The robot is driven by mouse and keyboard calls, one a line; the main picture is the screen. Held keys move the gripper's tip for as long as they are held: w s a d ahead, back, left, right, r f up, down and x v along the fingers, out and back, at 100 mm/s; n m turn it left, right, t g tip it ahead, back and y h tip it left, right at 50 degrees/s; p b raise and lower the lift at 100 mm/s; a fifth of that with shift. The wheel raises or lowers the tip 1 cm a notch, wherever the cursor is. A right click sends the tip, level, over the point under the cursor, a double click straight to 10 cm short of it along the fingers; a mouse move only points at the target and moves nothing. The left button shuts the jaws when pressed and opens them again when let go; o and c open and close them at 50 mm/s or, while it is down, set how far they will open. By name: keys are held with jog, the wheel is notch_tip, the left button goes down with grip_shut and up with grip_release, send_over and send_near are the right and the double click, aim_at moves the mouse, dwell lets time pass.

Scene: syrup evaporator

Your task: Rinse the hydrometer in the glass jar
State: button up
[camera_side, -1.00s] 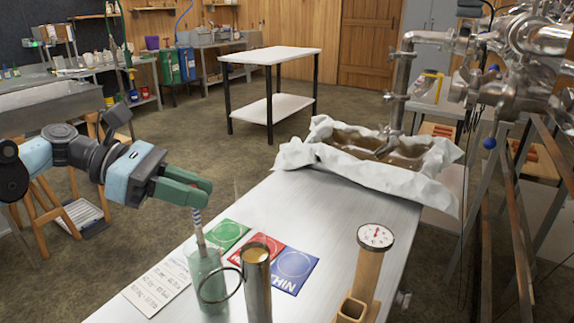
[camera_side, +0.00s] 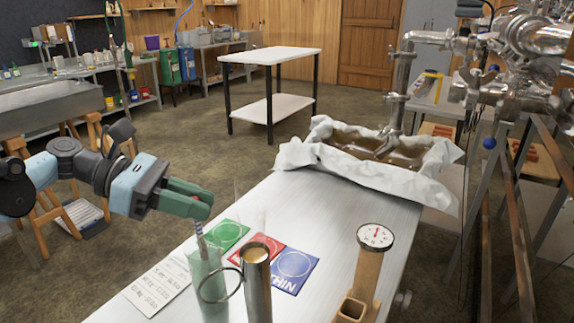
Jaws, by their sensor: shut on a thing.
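The hydrometer (camera_side: 200,236) shows as a thin stem running down from my gripper into the mouth of the glass jar (camera_side: 206,280). Its upper end is hidden in the jaws, and its lower part is hard to make out inside the jar. The jar is clear, slightly greenish, and stands upright at the front of the metal table. My gripper (camera_side: 206,207) has green fingers. It is shut on the hydrometer's stem, a little above the jar's rim, and tilts slightly downward.
A metal cup (camera_side: 257,289) of amber liquid with a ring handle stands close right of the jar. A dial gauge (camera_side: 375,236) on a wooden stand is further right. Cards and a written sheet (camera_side: 161,284) lie flat. A cloth-lined pan (camera_side: 309,156) sits at the far end.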

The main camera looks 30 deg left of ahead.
jog(key=shift+r, duration=0.2)
dwell(2.7)
jog(key=shift+f, duration=0.25)
jog(key=shift+r, duration=8.25)
